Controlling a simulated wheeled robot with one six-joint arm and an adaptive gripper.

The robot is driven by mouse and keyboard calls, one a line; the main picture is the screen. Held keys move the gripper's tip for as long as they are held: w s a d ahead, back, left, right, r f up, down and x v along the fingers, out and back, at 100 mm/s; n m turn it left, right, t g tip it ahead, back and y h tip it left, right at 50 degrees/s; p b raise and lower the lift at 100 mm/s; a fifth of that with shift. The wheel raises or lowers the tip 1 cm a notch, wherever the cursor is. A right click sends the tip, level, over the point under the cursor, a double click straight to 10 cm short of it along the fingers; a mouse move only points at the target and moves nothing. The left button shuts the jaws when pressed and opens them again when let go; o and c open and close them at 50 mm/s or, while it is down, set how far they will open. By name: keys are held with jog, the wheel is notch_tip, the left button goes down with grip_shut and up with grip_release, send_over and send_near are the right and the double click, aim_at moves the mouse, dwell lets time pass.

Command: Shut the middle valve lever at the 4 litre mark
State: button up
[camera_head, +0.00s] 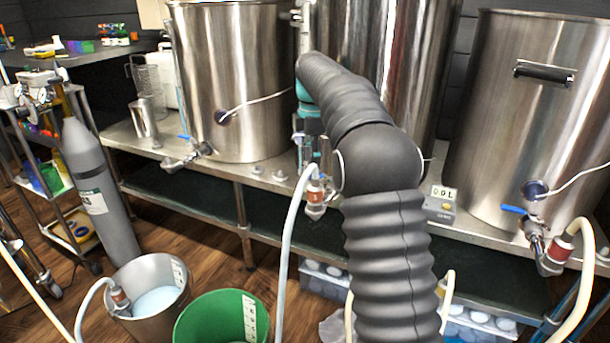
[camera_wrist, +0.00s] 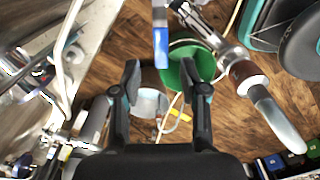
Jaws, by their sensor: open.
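The middle steel vessel (camera_head: 345,45) stands behind my arm, which hides its valve lever in the head view. The valve's hose fitting (camera_head: 316,196) shows left of my arm, with a pale hose running down. In the wrist view, the blue lever (camera_wrist: 161,48) points towards my gripper (camera_wrist: 161,76). Its end appears between the two open fingertips, near their level; contact is not visible. The steel valve body (camera_wrist: 207,32) lies right of the lever. The green bucket (camera_head: 208,318) stands on the floor; its liquid level is hidden. A small display (camera_head: 440,202) appears to read 00L.
Left vessel (camera_head: 236,90) and right vessel (camera_head: 540,100) have their own blue-levered valves. A steel bucket (camera_head: 178,303) with pale liquid stands left of the green one. A grey gas cylinder (camera_head: 92,180) leans at the left.

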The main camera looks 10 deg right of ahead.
aim_at(322, 177)
jog(key=shift+f, duration=1.85)
jog(key=shift+c, duration=0.3)
grip_shut()
